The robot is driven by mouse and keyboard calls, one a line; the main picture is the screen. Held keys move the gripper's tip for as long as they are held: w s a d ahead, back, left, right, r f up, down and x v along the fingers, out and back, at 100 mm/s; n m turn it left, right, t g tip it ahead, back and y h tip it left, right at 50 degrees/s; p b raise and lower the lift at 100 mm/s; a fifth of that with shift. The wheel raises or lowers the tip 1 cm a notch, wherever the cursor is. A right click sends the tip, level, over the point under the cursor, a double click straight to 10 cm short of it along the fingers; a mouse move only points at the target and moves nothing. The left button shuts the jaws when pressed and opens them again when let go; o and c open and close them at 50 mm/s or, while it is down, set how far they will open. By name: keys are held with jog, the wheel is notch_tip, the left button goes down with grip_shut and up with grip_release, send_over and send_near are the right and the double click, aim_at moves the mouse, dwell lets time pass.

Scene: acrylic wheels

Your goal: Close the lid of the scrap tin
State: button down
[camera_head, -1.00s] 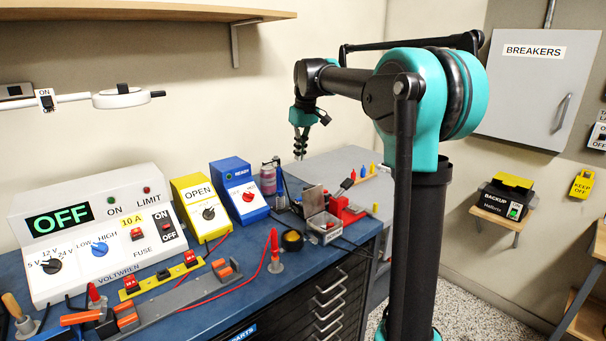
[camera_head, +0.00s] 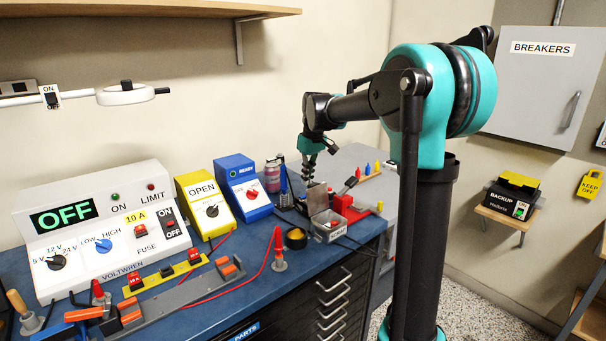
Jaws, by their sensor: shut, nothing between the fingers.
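The scrap tin appears to be the small grey box (camera_head: 331,231) near the right end of the blue bench. Its lid (camera_head: 317,199) stands up at the back, so the tin is open. Small contents show inside, too small to make out. My gripper (camera_head: 309,182) points down, shut and empty, just above and behind the top of the raised lid. Whether the fingertips touch the lid cannot be told.
A red block (camera_head: 350,208) stands close to the tin's right. A round dark dish with yellow in it (camera_head: 295,238) lies to its left. A pink can (camera_head: 272,174) and a blue READY box (camera_head: 243,188) stand farther left. The drawers' front edge is near.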

aim_at(313, 184)
jog(key=shift+s+d+r, duration=0.1)
jog(key=shift+s+d, duration=0.1)
jog(key=shift+s, duration=0.05)
dwell(0.3)
jog(key=shift+s+d+r+t+y, duration=0.2)
jog(key=shift+s+d+t+y, duration=0.15)
jog(key=shift+s+t, duration=0.15)
jog(key=shift+s+d+r+t+y, duration=0.2)
jog(key=shift+s+d+t+y, duration=0.15)
jog(key=shift+s+t, duration=0.1)
jog(key=s+d+f+t+y, duration=0.2)
jog(key=s+d+t+y, duration=0.4)
jog(key=s+t, duration=0.2)
jog(key=shift+s, duration=0.3)
jog(key=shift+d+f, duration=0.1)
